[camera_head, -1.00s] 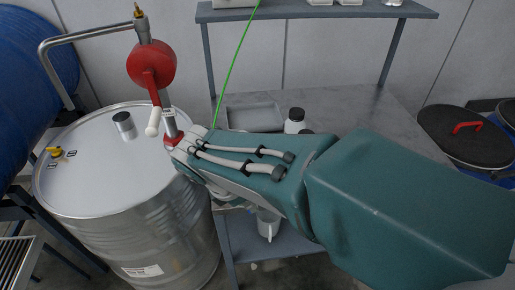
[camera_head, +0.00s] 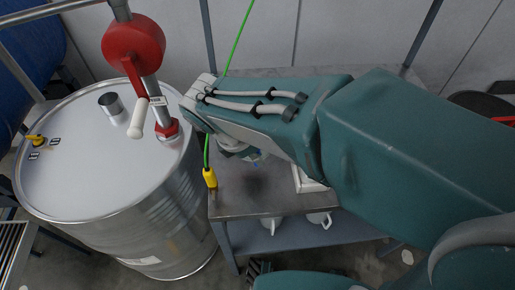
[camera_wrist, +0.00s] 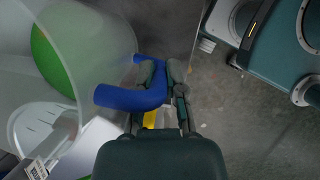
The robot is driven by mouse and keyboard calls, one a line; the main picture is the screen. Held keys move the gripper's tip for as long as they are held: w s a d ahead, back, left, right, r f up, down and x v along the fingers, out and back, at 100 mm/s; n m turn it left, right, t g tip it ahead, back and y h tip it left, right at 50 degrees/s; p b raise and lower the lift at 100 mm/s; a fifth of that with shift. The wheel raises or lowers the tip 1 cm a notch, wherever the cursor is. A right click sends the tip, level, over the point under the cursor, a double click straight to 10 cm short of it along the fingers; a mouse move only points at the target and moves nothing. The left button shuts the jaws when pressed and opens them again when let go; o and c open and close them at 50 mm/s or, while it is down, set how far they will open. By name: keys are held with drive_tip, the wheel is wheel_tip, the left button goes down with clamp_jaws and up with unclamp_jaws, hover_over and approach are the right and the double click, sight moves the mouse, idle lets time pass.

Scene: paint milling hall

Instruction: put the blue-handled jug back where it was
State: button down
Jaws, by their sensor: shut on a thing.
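The blue-handled jug (camera_wrist: 108,42) fills the upper left of the wrist view. It is translucent, and green shows through its wall. My gripper (camera_wrist: 162,76) is shut on its blue handle (camera_wrist: 133,98), with both fingers at the handle's bend. In the head view my arm hides most of the gripper and jug. I cannot tell whether the jug touches the bench.
A steel drum (camera_head: 95,175) with a red hand pump (camera_head: 133,47) stands close on the left. A green line with a yellow end (camera_head: 210,178) hangs by the bench's left edge. White-handled vessels (camera_head: 271,226) stand on the lower shelf. A white-edged object (camera_head: 306,181) is partly hidden by my arm.

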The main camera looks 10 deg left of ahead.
drive_tip(key=shift+d+f, duration=0.15)
drive_tip(key=shift+f, duration=4.85)
drive_tip(key=c, duration=0.7)
unclamp_jaws()
drive_tip(key=shift+d, duration=0.1)
drive_tip(key=v, duration=1.2)
